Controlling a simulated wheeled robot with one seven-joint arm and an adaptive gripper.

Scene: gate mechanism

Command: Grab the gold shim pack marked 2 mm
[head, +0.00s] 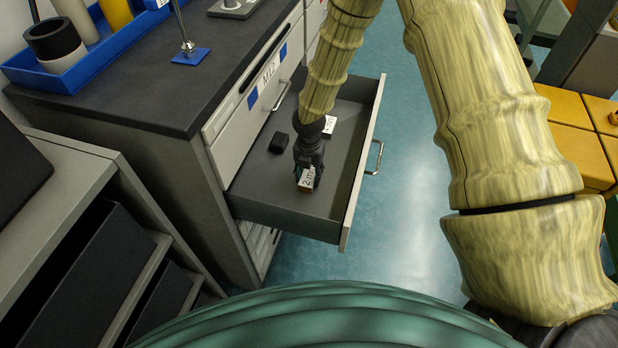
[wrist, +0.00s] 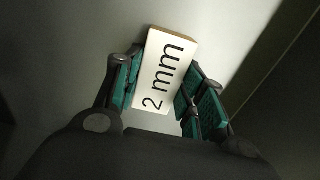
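The shim pack marked 2 mm (head: 308,179) shows a white label face and a thin brownish-gold side in the head view. In the wrist view the pack (wrist: 163,72) lies tilted between the teal finger pads, which appear to touch both of its long sides. My gripper (head: 308,165) is inside the open drawer (head: 287,205) and looks shut on the pack. I cannot tell whether the pack rests on the drawer floor or is slightly above it.
A black block (head: 279,143) lies in the drawer left of my gripper. Another white-labelled block (head: 329,126) lies behind it, partly hidden by my arm. The drawer front (head: 362,165) stands to the right. A blue tray (head: 75,75) sits on the dark cabinet top.

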